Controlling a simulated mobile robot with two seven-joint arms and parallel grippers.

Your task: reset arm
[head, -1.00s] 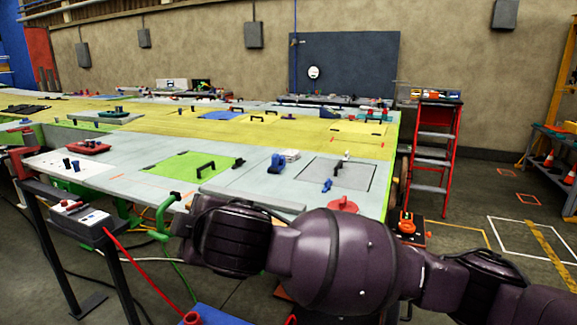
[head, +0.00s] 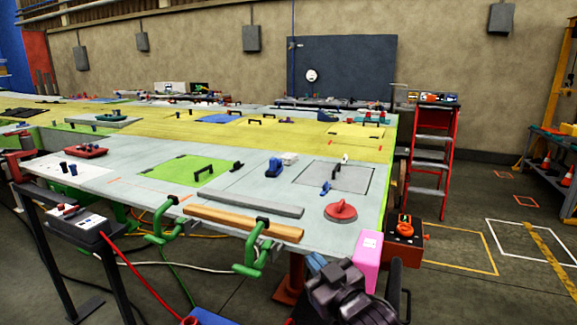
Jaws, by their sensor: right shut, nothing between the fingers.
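My right gripper (head: 322,268) and wrist are dark and low in the head view, right of centre, in front of the table's near edge. The gripper is shut with nothing seen between its fingers. A pink block (head: 369,246) stands just above and right of it; I cannot tell if they touch. My left gripper is not in view. The wing table (head: 130,185) fills the left and middle.
Green clamps (head: 250,258) stick out at the table's near edge, beside a wooden bar (head: 242,222). A red suction disc (head: 341,212) lies near the right corner. A red stepladder (head: 432,150) stands right. Floor is open at right.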

